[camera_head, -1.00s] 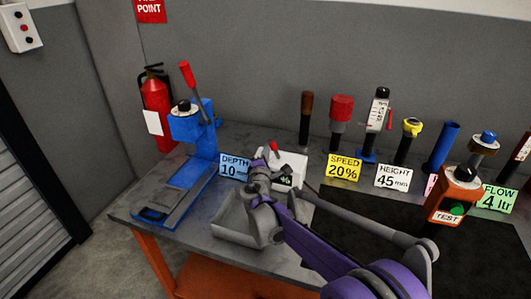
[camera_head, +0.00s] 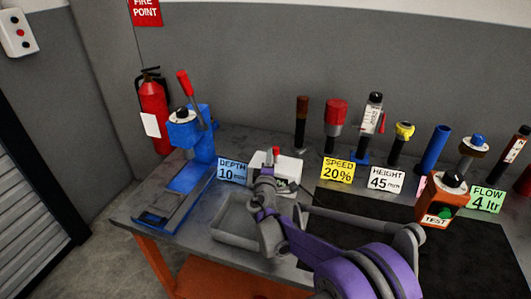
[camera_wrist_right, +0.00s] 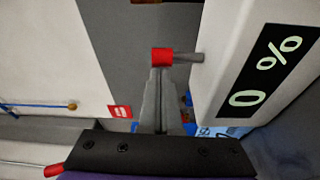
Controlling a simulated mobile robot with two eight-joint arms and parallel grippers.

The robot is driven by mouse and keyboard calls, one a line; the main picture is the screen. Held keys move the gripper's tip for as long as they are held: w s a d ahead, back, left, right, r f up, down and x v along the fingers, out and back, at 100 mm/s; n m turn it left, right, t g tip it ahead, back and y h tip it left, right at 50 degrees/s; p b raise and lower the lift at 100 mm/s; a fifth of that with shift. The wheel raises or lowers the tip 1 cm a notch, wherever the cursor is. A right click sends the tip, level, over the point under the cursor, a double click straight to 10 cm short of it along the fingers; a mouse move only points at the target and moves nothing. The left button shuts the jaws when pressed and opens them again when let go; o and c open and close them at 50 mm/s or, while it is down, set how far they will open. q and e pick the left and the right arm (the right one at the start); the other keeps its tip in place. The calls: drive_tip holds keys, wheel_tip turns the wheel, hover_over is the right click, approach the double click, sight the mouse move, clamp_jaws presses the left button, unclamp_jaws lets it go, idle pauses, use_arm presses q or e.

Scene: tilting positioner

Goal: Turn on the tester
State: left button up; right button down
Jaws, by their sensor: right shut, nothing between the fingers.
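A small white box (camera_head: 289,168) stands on the bench behind my right gripper. A short lever with a red tip (camera_head: 276,151) stands up from it. In the right wrist view, the box's black display (camera_wrist_right: 265,70) reads "0 %", and the red tip (camera_wrist_right: 162,57) is on a grey rod out of the box. My right gripper (camera_head: 270,172) is shut and empty. Its fingertips (camera_wrist_right: 158,72) are right at the red tip; I cannot tell whether they touch. An orange box marked TEST (camera_head: 434,205) has a green button and black knob. My left gripper is not in view.
A grey tray (camera_head: 234,238) lies under my right arm. A blue press (camera_head: 185,170) with a red-handled lever stands at left. Signs for depth, speed (camera_head: 338,172), height and flow (camera_head: 486,199) stand along the bench, with several upright tools behind. A black mat (camera_head: 470,260) lies at right.

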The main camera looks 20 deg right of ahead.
drive_tip(key=shift+s+d+r+m+p, duration=0.2)
drive_tip(key=shift+d+m+p, duration=0.25)
drive_tip(key=shift+m, duration=0.45)
drive_tip(key=shift+w+a+f, duration=0.1)
drive_tip(key=shift+f, duration=0.1)
drive_tip(key=shift+a+r, duration=0.2)
drive_tip(key=shift+a, duration=0.05)
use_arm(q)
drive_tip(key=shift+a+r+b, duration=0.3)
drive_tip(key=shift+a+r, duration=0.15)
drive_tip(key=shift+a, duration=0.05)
use_arm(e)
drive_tip(key=s+a, duration=0.7)
drive_tip(key=s, duration=0.2)
drive_tip(key=shift+r, duration=0.1)
